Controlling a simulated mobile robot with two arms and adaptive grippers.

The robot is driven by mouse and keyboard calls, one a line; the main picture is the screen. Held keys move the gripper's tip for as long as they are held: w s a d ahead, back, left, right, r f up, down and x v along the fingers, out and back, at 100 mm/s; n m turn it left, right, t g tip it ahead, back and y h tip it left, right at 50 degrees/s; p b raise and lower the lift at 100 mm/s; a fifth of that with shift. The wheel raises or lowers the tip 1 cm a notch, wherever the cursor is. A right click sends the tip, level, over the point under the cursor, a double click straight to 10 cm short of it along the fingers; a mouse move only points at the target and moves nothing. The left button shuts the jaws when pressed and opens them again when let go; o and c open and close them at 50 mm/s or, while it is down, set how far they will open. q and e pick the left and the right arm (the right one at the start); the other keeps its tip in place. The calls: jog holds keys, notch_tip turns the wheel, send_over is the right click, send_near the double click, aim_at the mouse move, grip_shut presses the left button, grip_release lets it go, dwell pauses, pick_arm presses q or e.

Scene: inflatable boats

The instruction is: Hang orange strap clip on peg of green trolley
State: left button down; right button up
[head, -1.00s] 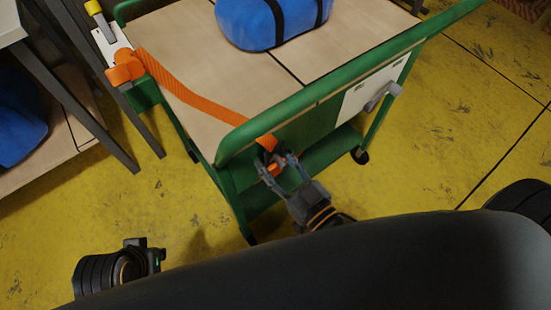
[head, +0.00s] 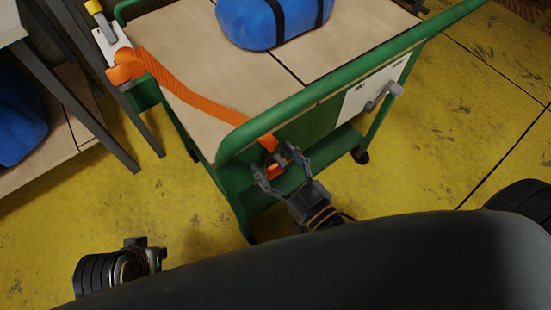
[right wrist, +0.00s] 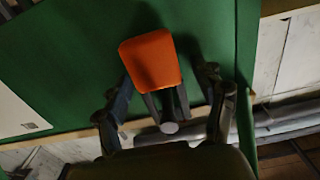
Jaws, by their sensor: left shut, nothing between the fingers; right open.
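The orange strap (head: 190,95) runs from an orange buckle at the trolley's back left corner across the top and over the green rail. Its orange clip (head: 272,171) is at the near end panel of the green trolley (head: 310,104). In the right wrist view the clip (right wrist: 152,60) has dark prongs beside a round grey end (right wrist: 169,127), perhaps the peg; whether it is hooked there I cannot tell. My right gripper (head: 282,169) is open, its fingers apart on either side of the clip. My left gripper (head: 155,255) is shut and empty, low at left.
A blue bag (head: 270,22) with dark straps lies on the trolley's wooden top. A white plate (head: 362,93) with a grey handle-like part (head: 384,96) is on the near end panel. A shelf with another blue item (head: 18,115) stands at left. Yellow floor (head: 450,120) is clear at right.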

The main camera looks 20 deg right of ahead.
jog(key=shift+s, duration=0.1)
jog(key=v, duration=1.2)
